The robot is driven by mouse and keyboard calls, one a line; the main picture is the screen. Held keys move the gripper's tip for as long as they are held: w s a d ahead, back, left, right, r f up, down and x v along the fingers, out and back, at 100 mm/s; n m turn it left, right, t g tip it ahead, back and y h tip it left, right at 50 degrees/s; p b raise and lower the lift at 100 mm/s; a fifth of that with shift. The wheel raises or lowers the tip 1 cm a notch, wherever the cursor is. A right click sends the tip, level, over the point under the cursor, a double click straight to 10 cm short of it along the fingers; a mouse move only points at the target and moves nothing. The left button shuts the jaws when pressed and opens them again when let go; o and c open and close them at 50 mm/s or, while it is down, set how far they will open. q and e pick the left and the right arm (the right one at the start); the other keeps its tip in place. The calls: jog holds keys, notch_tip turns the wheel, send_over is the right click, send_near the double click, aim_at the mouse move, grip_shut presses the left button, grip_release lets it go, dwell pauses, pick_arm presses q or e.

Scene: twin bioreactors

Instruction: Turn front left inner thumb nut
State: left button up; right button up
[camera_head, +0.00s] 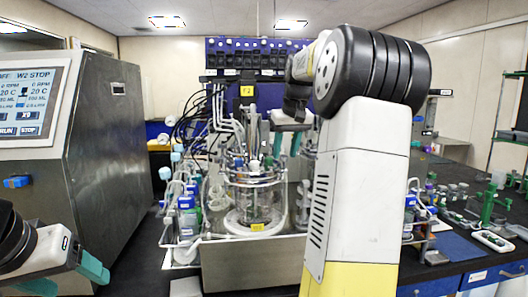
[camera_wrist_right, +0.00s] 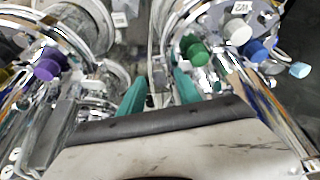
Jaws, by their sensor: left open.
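A glass bioreactor vessel (camera_head: 258,207) with a metal head plate stands in the middle of the head view, with a yellow label at its base. A second one is largely hidden behind my right arm. The right wrist view shows two shiny head plates, with a purple cap (camera_wrist_right: 48,64) on the left one and a green cap (camera_wrist_right: 197,53) on the right one. I cannot pick out the thumb nut. My right gripper (camera_wrist_right: 160,92) has its teal fingers apart, pointing between the head plates. My left gripper (camera_head: 66,278) is open and empty at the lower left, away from the vessels.
A grey control cabinet (camera_head: 105,130) with a screen (camera_head: 30,100) stands at the left. Tubes and blue-capped bottles (camera_head: 186,212) crowd the vessel's left side. Blue pump panels (camera_head: 255,57) stand behind. The dark bench at the right holds a green stand (camera_head: 489,203) and small items.

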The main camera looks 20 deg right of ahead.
jog(key=shift+f, duration=0.2)
jog(key=shift+c, duration=0.4)
grip_shut()
jog(key=shift+a+m+h, duration=0.1)
jog(key=shift+m+h, duration=0.2)
jog(key=shift+m, duration=0.5)
jog(key=shift+w+m+h, duration=0.1)
jog(key=shift+m+h, duration=0.5)
jog(key=shift+m, duration=0.9)
